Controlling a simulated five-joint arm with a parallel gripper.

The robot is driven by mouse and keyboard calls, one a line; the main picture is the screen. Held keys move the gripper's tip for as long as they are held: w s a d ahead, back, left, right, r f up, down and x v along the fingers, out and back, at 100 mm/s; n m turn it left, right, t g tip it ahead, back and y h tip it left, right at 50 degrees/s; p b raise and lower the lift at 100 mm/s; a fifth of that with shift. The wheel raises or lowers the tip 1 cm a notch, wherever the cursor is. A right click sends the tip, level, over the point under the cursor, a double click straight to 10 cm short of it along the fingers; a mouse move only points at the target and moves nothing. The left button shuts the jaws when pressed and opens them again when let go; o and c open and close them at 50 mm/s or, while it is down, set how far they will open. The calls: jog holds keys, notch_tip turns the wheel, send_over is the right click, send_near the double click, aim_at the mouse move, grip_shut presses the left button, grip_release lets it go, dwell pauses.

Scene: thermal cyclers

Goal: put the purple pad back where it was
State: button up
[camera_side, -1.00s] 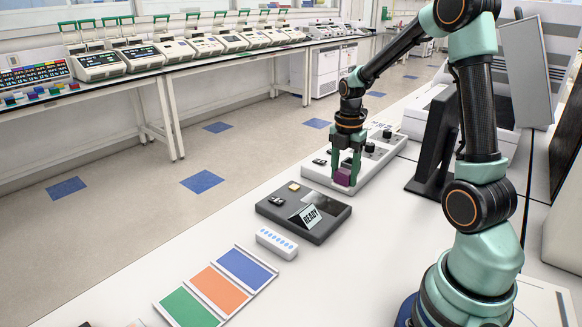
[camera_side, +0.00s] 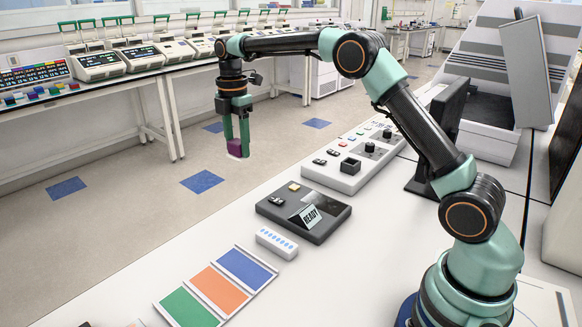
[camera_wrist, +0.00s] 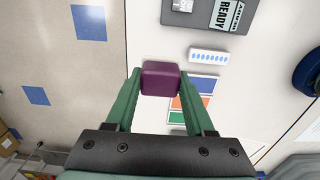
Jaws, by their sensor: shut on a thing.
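The purple pad (camera_side: 236,148) is a small block held between the green fingers of my gripper (camera_side: 236,140). In the side view it hangs in the air, and the aisle floor shows behind it. In the wrist view the purple pad (camera_wrist: 160,78) sits between the fingertips of my gripper (camera_wrist: 160,92), which are shut on it. The grey control panel (camera_side: 345,172) on the bench has a dark square socket (camera_side: 350,165) that looks empty. Other buttons and black knobs are on the same panel.
A dark box (camera_side: 303,210) with a READY sign (camera_side: 305,217), a white strip rack (camera_side: 277,243) and blue, orange and green mats (camera_side: 218,287) lie on the near bench. A monitor (camera_side: 440,125) stands at right. Thermal cyclers (camera_side: 95,65) line the far bench.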

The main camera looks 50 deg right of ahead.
aim_at(236, 223)
jog(key=f, duration=0.6)
jog(key=a+f, duration=0.1)
jog(key=f, duration=0.6)
jog(key=w+a+f, duration=0.1)
jog(key=f, duration=0.5)
jog(key=shift+a+f, duration=0.15)
jog(key=shift+a, duration=0.05)
jog(key=shift+f, duration=0.15)
jog(key=o, duration=1.3)
